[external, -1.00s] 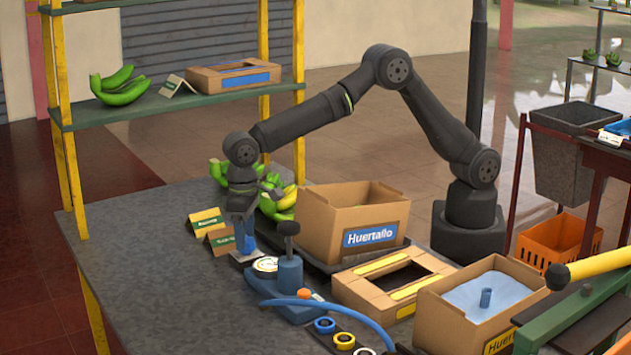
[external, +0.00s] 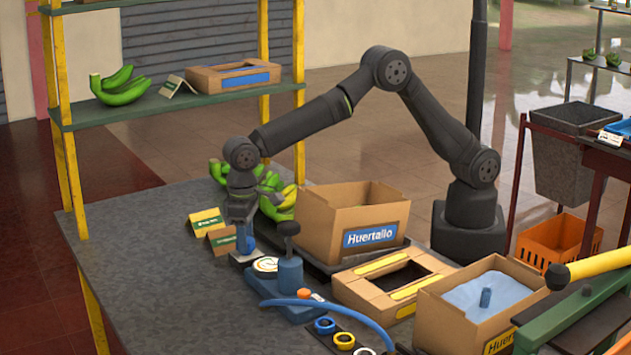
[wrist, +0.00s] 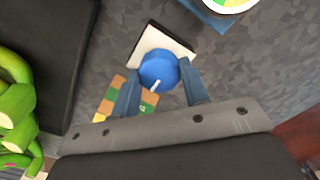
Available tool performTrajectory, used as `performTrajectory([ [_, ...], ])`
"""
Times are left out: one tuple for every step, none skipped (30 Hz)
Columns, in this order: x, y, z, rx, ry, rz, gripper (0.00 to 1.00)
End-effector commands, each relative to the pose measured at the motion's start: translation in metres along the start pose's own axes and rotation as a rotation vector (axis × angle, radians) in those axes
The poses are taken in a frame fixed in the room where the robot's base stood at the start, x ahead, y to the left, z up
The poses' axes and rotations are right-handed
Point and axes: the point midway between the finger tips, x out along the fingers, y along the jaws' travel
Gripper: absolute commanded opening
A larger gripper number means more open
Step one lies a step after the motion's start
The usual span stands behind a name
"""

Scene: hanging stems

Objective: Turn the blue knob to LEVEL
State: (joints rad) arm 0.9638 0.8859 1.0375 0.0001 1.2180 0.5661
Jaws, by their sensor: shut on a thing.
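The blue knob (wrist: 159,70) sits on a small pale base plate (wrist: 150,42) and has a white pointer mark that points toward the lower left in the wrist view. In the external view the knob (external: 245,243) stands on the table below my wrist. My gripper (wrist: 160,88) reaches down over it with one finger on each side, shut on the knob. Small green-and-tan cards (external: 207,221) stand beside the knob; their lettering is too small to read. I cannot tell which one the pointer faces.
A blue device with a white dial (external: 266,265) and a dark-topped post stands close right of the knob. Green bananas (external: 277,205) and an open Huertallo box (external: 350,222) lie behind and right. The table's left front (external: 150,270) is clear.

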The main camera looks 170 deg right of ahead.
Motion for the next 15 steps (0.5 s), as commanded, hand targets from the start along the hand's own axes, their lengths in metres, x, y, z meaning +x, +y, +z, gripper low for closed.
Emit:
performTrajectory([
  [-0.0005,0.0002,-0.0001,-0.018,0.0,0.0,0.18],
  [-0.0005,0.0002,-0.0002,-0.03,0.0,0.0,0.18],
  [-0.0006,0.0001,-0.0002,-0.052,0.0,0.0,0.18],
  [-0.0006,0.0001,-0.0002,-0.069,0.0,0.0,0.18],
  [-0.0007,0.0001,-0.0002,-0.089,0.0,0.0,0.18],
  [-0.0007,0.0001,-0.0003,-0.117,0.0,0.0,0.18],
  [-0.0007,0.0001,-0.0003,-0.139,0.0,0.0,0.18],
  [-0.0008,0.0001,-0.0003,-0.163,0.0,0.0,0.18],
  [-0.0008,0.0001,-0.0003,-0.197,0.0,0.0,0.18],
  [-0.0008,0.0001,-0.0003,-0.224,0.0,0.0,0.18],
  [-0.0008,0.0,-0.0003,-0.252,0.0,0.0,0.18],
  [-0.0009,0.0,-0.0003,-0.289,0.0,0.0,0.18],
  [-0.0009,0.0,-0.0003,-0.318,0.0,0.0,0.18],
  [-0.0009,0.0,-0.0003,-0.347,0.0,0.0,0.18],
  [-0.001,0.0,-0.0003,-0.385,0.0,0.0,0.18],
])
